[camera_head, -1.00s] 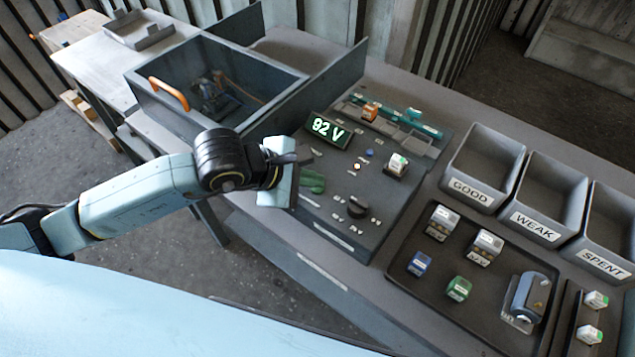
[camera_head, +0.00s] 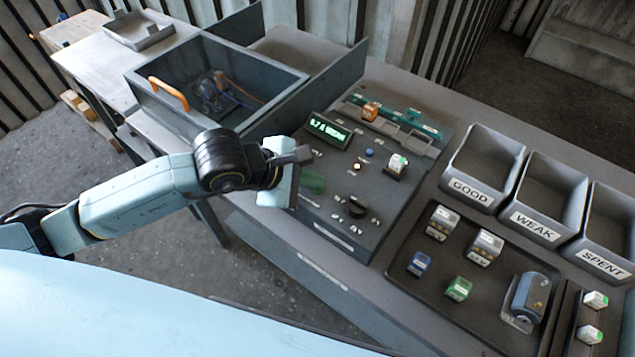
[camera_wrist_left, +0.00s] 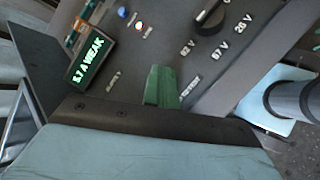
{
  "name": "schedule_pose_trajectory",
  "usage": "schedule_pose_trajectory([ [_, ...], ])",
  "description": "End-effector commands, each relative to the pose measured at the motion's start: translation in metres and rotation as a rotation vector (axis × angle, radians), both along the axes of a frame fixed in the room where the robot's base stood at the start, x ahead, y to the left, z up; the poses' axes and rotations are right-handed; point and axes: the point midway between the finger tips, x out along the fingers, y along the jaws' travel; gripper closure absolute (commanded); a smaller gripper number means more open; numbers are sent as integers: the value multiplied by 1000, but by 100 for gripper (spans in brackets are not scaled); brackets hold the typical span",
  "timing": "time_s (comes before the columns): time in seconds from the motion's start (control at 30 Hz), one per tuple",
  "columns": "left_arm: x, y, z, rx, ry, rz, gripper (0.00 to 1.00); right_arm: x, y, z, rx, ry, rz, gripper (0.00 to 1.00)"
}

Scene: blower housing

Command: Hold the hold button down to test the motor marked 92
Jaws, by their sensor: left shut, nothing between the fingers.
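My left gripper (camera_head: 316,183) is over the front left of the dark test panel (camera_head: 345,235). Its green fingers are shut together with nothing between them, and they also show in the left wrist view (camera_wrist_left: 161,80). The lit display (camera_head: 328,130) ends in "A WEAK" in the left wrist view (camera_wrist_left: 87,59). I cannot read a 92 on any motor. My right gripper is not in view.
A black dial (camera_head: 357,206) is right of the gripper. Bins labelled GOOD (camera_head: 470,190), WEAK (camera_head: 536,226) and SPENT (camera_head: 602,262) stand at the right. A dark tray (camera_head: 400,290) holds several blocks. An open grey box with an orange handle (camera_head: 168,94) stands behind the arm.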

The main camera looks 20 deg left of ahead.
Motion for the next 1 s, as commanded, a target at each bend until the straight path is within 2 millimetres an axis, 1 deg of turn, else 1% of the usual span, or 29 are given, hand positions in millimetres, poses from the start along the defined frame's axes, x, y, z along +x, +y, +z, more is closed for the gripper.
schedule_pose_trajectory([
  [0.37,0,0,0,1,2,-1,100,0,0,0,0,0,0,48],
  [0.73,0,0,17,1,1,0,100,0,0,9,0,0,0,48],
  [1.0,0,0,17,1,0,1,100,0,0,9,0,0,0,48],
])
